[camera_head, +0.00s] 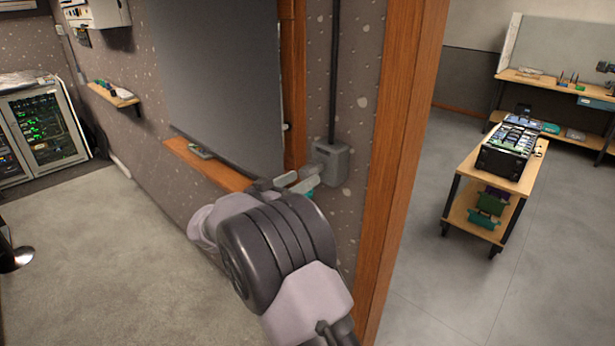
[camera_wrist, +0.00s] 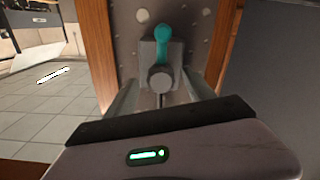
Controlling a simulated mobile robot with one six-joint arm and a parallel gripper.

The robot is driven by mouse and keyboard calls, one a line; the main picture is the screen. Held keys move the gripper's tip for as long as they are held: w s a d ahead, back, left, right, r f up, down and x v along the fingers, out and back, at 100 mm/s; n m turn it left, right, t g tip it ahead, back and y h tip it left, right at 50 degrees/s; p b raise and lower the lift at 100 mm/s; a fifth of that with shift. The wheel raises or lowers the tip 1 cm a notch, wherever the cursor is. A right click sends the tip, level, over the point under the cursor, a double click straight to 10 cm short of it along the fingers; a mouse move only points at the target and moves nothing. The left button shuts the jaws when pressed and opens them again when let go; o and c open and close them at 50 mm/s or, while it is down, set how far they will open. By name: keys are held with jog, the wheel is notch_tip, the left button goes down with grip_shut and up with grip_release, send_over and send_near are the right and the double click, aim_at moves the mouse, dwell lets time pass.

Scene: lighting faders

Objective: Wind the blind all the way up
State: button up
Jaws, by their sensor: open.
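The dark grey blind (camera_head: 222,75) hangs over the window, its lower edge close to the wooden sill (camera_head: 180,148). A grey winder box (camera_head: 335,163) is on the speckled wall right of the window. Its teal crank handle (camera_head: 309,194) shows partly in the head view, by my gripper (camera_head: 288,182). In the wrist view the teal handle (camera_wrist: 163,42) points up from the box, with a round grey knob (camera_wrist: 160,77) in front. My gripper (camera_wrist: 160,92) is open, its fingers either side of the knob's line. Contact cannot be told.
A wooden post (camera_head: 400,130) stands right of the winder, close to my arm. A small object (camera_head: 201,152) lies on the sill. A dark conduit (camera_head: 334,70) runs up from the box. A wheeled cart (camera_head: 520,180) stands beyond the post. Carpet at left is mostly clear.

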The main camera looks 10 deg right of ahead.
aim_at(304, 178)
jog(key=x, duration=0.3)
jog(key=shift+w+d, duration=0.15)
grip_shut()
